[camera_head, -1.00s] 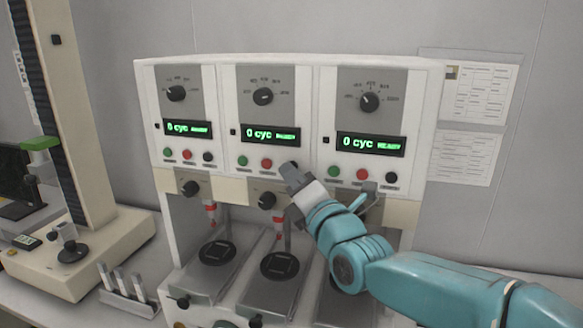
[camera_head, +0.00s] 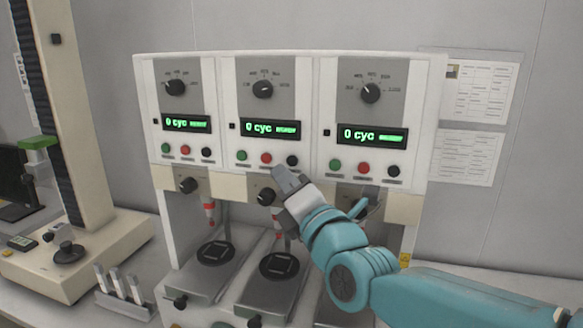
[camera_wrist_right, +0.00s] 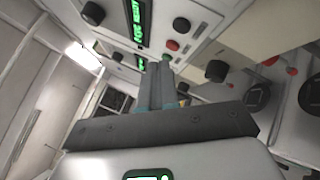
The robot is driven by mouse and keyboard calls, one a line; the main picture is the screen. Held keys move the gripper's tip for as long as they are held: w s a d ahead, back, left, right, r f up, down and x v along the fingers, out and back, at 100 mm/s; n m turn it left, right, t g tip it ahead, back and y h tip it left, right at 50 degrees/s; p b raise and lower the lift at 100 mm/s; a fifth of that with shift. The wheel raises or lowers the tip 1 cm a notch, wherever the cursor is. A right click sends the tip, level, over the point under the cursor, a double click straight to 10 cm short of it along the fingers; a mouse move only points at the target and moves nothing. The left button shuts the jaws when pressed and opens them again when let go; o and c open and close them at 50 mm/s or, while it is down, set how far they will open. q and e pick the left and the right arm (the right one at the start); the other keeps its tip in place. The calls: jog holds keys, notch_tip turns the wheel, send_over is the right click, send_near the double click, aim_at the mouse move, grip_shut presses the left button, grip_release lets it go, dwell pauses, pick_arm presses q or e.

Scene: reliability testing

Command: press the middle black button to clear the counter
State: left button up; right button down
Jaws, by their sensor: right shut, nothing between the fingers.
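The middle black button (camera_head: 292,160) is the right one of three on the middle station, beside a red button (camera_head: 266,158) and a green button (camera_head: 242,155). The counter display (camera_head: 271,133) above it reads 0 cyc in green. My right gripper (camera_head: 282,174) is shut and empty, its tip just below and slightly left of the black button in the head view. I cannot tell whether it touches the panel. In the right wrist view, the shut fingers (camera_wrist_right: 158,66) point at the button panel. My left gripper is not in view.
The left display (camera_head: 186,123) and right display (camera_head: 372,135) also read 0 cyc. Black knobs (camera_head: 267,196) project below the buttons. A cream column instrument (camera_head: 62,130) stands at left, with a small rack (camera_head: 123,300) before it. Papers hang on the right wall.

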jog(key=shift+s+a, duration=0.2)
jog(key=shift+s, duration=0.35)
jog(key=shift+s+a, duration=0.15)
jog(key=shift+s, duration=0.4)
